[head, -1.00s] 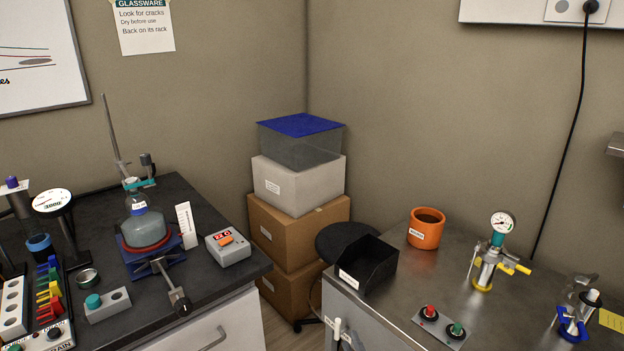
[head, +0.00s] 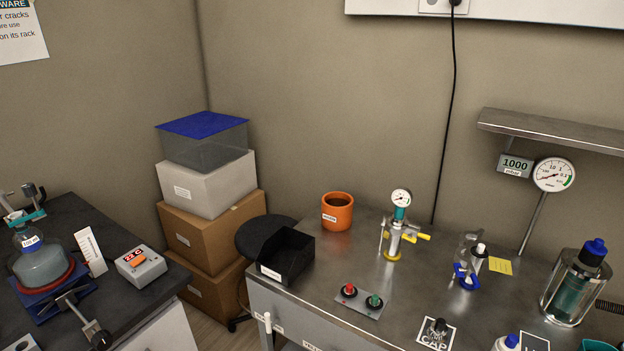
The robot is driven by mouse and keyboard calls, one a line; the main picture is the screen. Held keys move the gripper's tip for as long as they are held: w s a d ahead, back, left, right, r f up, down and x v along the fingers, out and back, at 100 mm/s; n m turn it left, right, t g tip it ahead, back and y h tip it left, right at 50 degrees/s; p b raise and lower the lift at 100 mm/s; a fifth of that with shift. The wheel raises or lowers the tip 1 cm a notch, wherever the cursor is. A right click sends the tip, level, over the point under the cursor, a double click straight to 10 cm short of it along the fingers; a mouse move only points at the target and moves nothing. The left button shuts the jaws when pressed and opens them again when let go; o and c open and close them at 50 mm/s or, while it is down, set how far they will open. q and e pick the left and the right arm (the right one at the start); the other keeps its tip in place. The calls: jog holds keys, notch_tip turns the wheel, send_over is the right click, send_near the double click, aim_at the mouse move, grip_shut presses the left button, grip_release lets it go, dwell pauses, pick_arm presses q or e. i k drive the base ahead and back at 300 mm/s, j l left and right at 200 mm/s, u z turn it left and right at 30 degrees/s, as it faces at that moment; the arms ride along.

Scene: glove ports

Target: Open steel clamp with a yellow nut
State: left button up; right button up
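A small gauge assembly (head: 398,226) stands upright on the steel bench in the head view. It has a round white dial on top, a teal neck and a steel body. Yellow parts (head: 423,236) stick out to its right, and a yellow ring (head: 392,255) sits at its foot. A steel piece with a yellow nut appears to be around the body, but it is too small to tell whether the clamp is open or closed. Neither gripper is in view.
A blue-clamped glass piece (head: 467,272) and a large vessel (head: 574,287) stand right. Steel bench (head: 410,285) between them is clear.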

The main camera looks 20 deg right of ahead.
aim_at(393, 229)
jog(key=i+j+z, duration=0.15)
jog(key=i+z, duration=0.15)
jog(key=i+j+z, duration=0.3)
jog(key=i, duration=0.2)
